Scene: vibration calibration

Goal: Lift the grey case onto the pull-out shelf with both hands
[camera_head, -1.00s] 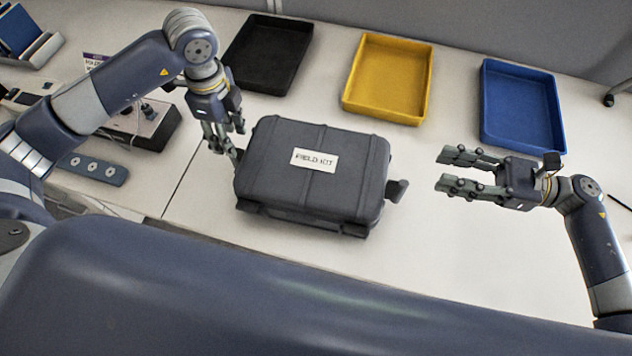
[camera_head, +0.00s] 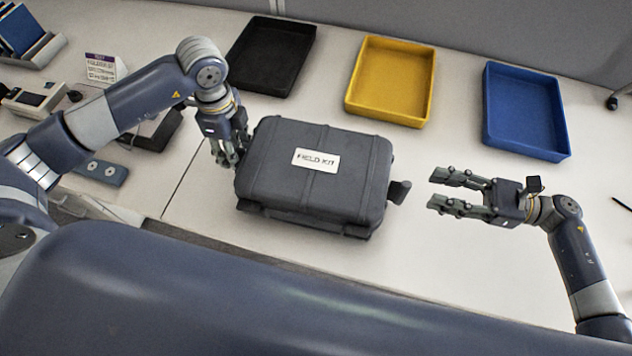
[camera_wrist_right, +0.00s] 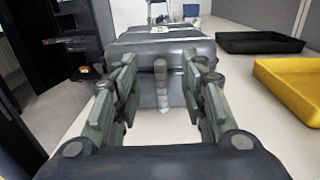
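The grey case (camera_head: 318,182), labelled FIELD KIT, lies flat on the white table with a handle at its right end (camera_head: 399,191). My left gripper (camera_head: 228,157) points down at the case's left end, where its fingers hide the handle; whether they are closed on it I cannot tell. My right gripper (camera_head: 436,189) is open and empty, to the right of the right handle and apart from it. In the right wrist view the handle (camera_wrist_right: 162,86) shows between the open fingers, ahead of the case (camera_wrist_right: 160,52). I cannot clearly identify the pull-out shelf.
A black tray (camera_head: 270,56), a yellow tray (camera_head: 391,80) and a blue tray (camera_head: 524,111) stand behind the case. A dark rack (camera_wrist_right: 72,42) shows left in the right wrist view.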

